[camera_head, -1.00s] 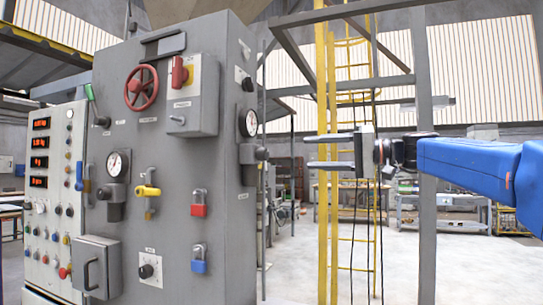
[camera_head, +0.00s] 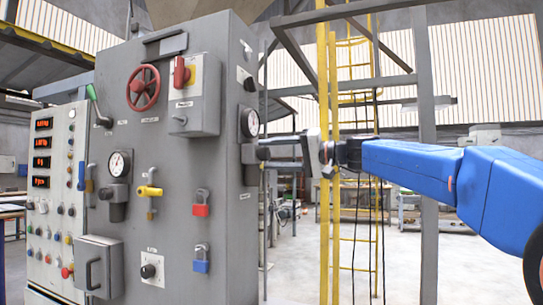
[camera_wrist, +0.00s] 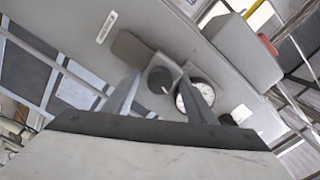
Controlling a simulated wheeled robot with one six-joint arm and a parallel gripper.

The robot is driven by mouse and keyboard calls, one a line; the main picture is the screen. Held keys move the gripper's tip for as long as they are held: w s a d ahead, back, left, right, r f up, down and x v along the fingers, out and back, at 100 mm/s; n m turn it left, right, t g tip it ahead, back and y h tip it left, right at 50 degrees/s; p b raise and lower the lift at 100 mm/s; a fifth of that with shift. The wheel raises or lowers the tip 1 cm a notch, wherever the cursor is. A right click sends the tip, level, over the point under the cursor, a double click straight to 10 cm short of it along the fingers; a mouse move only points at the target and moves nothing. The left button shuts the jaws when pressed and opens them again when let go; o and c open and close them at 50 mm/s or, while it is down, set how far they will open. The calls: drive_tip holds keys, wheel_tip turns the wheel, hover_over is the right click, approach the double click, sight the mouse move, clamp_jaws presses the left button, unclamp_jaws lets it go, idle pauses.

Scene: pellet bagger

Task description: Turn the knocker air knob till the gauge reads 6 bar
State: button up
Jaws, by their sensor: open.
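A round dark knob (camera_head: 262,153) sticks out from the right side of the grey cabinet, below a white-faced gauge (camera_head: 249,123). My gripper (camera_head: 277,153) points left at this knob, its fingertips close to it. In the wrist view the knob (camera_wrist: 160,80) shows between my two spread fingers, with a pale mark on its face. My gripper (camera_wrist: 166,84) is open. The gauge (camera_wrist: 184,103) is partly hidden behind one finger there, and its reading is too small to tell. Whether the fingers touch the knob I cannot tell.
The cabinet front carries another gauge (camera_head: 120,163), a red handwheel (camera_head: 142,88), a yellow valve handle (camera_head: 149,191), red and blue padlocks (camera_head: 201,259) and a black knob (camera_head: 148,271). A yellow ladder (camera_head: 355,200) stands behind my arm. The floor to the right is clear.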

drive_tip(key=shift+a, duration=0.1)
drive_tip(key=c, duration=1)
drive_tip(key=shift+c, duration=0.2)
drive_tip(key=shift+m, duration=2.9)
drive_tip(key=o, duration=1)
drive_tip(key=shift+o, duration=0.2)
